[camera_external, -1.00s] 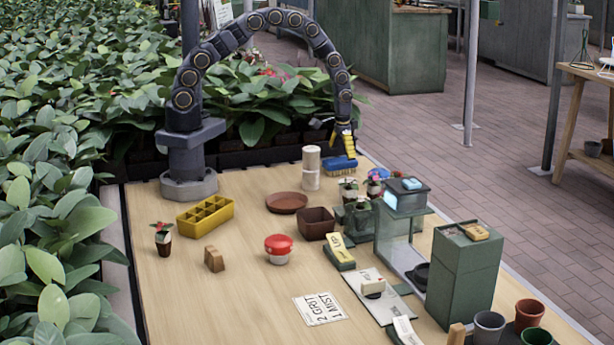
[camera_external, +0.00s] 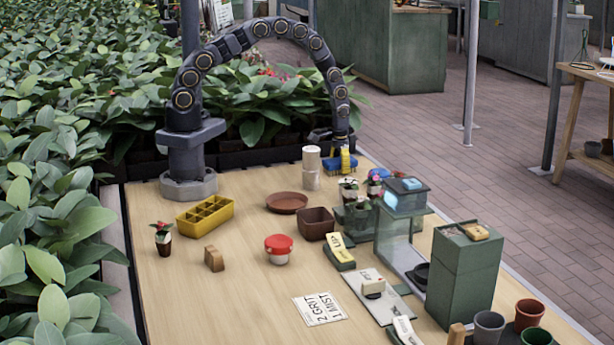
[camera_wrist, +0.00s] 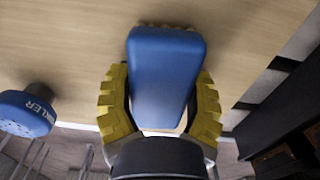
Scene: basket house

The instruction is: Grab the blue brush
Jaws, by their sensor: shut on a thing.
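The blue brush (camera_external: 333,168) is at the far end of the wooden table, just right of a pale cylinder. In the wrist view the blue brush (camera_wrist: 165,75) lies lengthwise between yellow ridged fingers, with bristles just showing at its far end. My gripper (camera_external: 344,160) is down at the brush, and in the wrist view my gripper (camera_wrist: 160,108) is shut on its blue body. I cannot tell whether the brush touches the table.
The pale cylinder (camera_external: 311,168) stands close left of the brush. Flower pots (camera_external: 349,190) stand in front of it. In the wrist view a round blue lettered object (camera_wrist: 27,113) lies at left and a dark edge at right.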

